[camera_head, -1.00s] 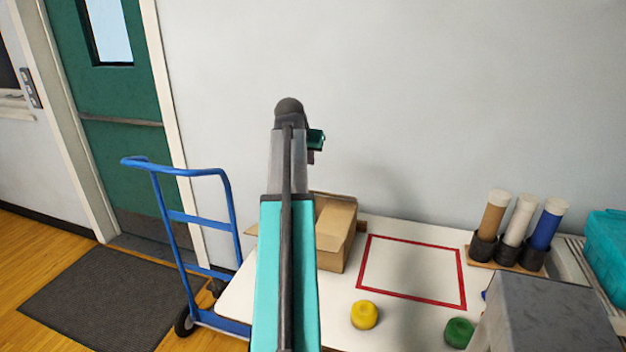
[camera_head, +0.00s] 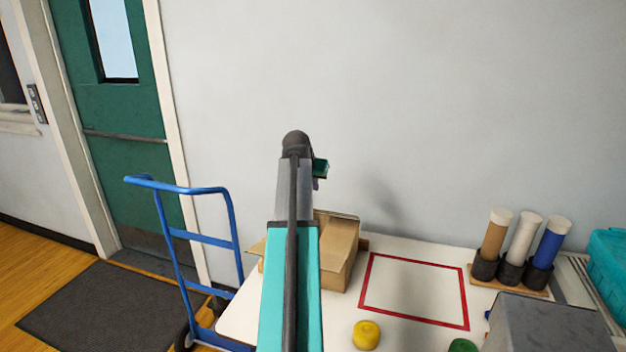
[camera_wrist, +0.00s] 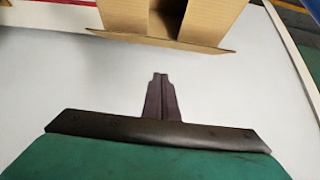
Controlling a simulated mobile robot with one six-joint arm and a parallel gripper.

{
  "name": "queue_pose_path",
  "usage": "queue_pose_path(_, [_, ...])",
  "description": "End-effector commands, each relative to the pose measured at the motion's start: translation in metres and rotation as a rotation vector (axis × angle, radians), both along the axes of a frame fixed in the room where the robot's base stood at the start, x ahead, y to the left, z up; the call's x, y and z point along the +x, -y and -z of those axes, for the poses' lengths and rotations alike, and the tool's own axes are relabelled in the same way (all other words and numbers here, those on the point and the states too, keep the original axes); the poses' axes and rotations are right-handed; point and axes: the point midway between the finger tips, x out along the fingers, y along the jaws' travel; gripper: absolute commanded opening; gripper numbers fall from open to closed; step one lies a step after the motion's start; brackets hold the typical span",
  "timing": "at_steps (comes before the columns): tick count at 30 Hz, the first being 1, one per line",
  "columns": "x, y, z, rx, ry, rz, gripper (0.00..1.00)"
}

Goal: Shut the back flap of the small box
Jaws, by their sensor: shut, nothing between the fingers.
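The small cardboard box (camera_head: 338,265) stands on the white table, partly hidden behind my arm in the head view. One flap (camera_head: 338,217) sticks up along its back edge, and another (camera_head: 256,247) juts out to the left. In the wrist view the box (camera_wrist: 112,14) is at the top, its dark opening showing, with a flap (camera_wrist: 150,39) folded outward on the side nearest my gripper. My gripper (camera_wrist: 161,76) is shut and empty, apart from that flap. In the head view its dark fingers (camera_head: 316,184) hang above and behind the box, near the wall.
A red outlined square (camera_head: 414,290) lies right of the box. A yellow object (camera_head: 366,335) and a green one (camera_head: 462,345) are near the front. Several tubes (camera_head: 522,245) stand in a holder at right, beside a teal bin (camera_head: 608,262). A blue hand truck (camera_head: 205,240) stands left.

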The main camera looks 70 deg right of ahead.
Motion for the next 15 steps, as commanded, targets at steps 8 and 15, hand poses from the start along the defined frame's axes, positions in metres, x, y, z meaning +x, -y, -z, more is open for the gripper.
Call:
queue_pose_path(8, [0.001,0.019,0.023,0.001,0.0,0.001,0.0])
queue_pose_path(15, [0.001,0.033,0.041,0.001,0.0,0.001,0.0])
